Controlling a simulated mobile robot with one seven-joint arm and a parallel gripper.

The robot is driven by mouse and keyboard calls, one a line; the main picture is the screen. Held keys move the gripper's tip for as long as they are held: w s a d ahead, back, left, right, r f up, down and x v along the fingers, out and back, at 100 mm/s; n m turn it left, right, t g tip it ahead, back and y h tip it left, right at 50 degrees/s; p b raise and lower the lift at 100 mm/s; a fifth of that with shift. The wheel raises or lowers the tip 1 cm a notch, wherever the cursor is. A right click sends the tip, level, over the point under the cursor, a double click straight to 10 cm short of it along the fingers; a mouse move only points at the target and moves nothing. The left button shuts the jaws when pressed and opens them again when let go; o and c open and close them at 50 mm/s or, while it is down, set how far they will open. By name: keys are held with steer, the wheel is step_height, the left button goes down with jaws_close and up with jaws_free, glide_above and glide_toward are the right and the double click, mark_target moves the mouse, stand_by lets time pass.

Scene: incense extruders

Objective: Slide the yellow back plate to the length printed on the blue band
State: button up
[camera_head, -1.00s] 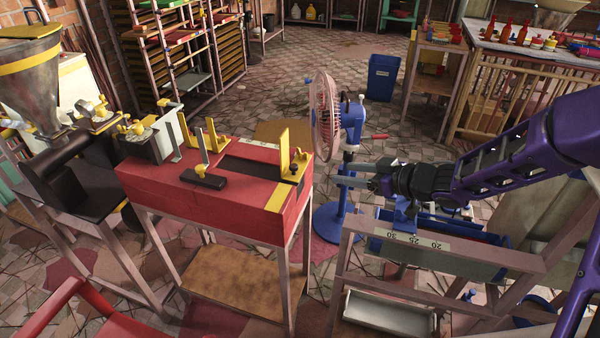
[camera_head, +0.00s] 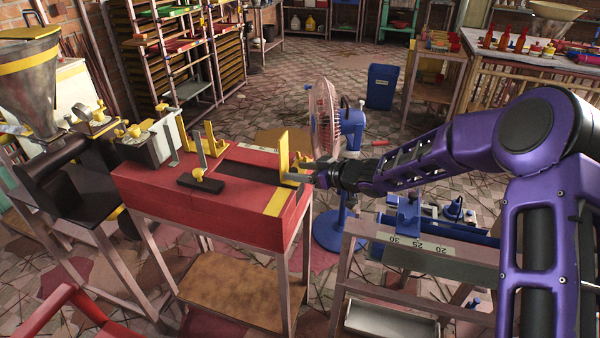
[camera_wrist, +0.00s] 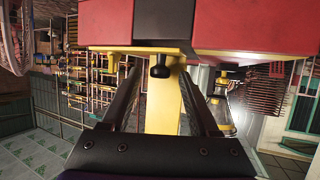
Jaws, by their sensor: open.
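The yellow back plate (camera_head: 284,150) stands upright at the right end of the red bench-top box (camera_head: 215,212). In the wrist view, a yellow upright (camera_wrist: 161,115) and a black knob (camera_wrist: 160,66) lie between my fingers, below the red box. My gripper (camera_head: 303,171) is beside the plate's right side, pointing left. In the wrist view my gripper (camera_wrist: 160,78) is open, with one finger on each side of the knob and space between. Whether the fingers touch the plate is not clear. I cannot make out a blue band with a printed length.
A yellow bracket (camera_head: 209,141) and a black bar with a yellow knob (camera_head: 200,184) sit on the box. A fan (camera_head: 325,117) stands close behind my gripper. A metal frame with a scale (camera_head: 440,249) and a blue block (camera_head: 405,216) stands at the right.

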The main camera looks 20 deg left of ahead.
steer(key=shift+c, duration=0.2)
jaws_close()
stand_by(1.3)
